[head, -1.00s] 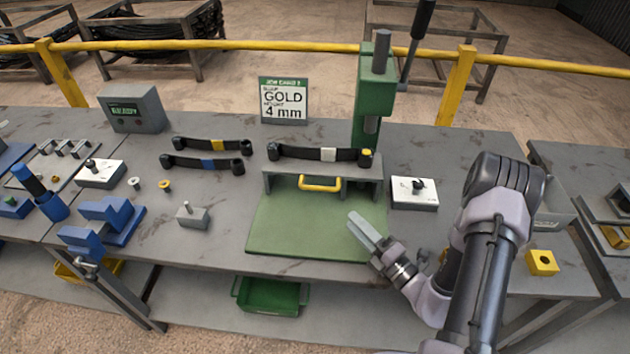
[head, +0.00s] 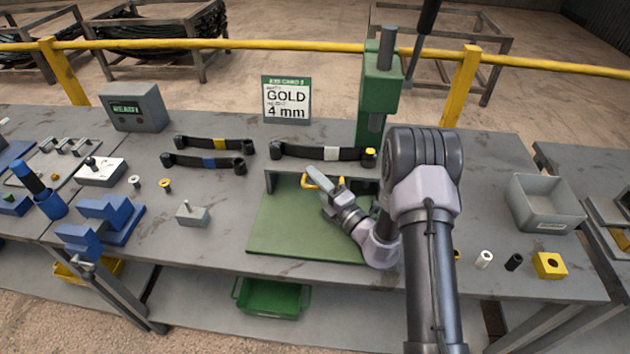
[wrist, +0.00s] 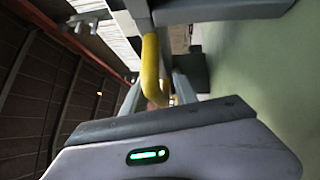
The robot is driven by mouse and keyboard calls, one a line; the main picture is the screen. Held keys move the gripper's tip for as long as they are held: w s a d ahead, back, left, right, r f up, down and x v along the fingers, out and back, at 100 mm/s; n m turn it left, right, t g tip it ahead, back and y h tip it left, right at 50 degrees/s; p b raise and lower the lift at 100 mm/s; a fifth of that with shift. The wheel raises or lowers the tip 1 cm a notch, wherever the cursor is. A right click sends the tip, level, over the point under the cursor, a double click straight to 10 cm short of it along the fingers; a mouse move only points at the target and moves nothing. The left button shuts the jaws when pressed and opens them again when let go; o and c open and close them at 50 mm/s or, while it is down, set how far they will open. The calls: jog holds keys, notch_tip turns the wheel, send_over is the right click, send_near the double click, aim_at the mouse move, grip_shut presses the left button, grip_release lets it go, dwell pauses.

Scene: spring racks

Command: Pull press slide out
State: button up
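The press slide's yellow handle (head: 312,182) is at the back of the green base plate (head: 290,228), under the grey crosspiece of the press. My gripper (head: 322,178) is right at the handle's right part and covers some of it. In the wrist view the handle (wrist: 151,70) stands close in front of my gripper. Whether the fingers are closed around the handle cannot be told. The slide body behind the handle is mostly hidden. The green press column (head: 378,95) stands behind my arm.
Black straps with white (head: 331,153), yellow and blue bands lie behind and left. A sign (head: 287,99) reads GOLD 4 mm. A control box (head: 134,108) stands far left, a grey bin (head: 545,203) right. The front of the green plate is clear.

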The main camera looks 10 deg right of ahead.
jog(key=shift+c, duration=0.4)
jog(key=shift+w, duration=0.1)
grip_shut()
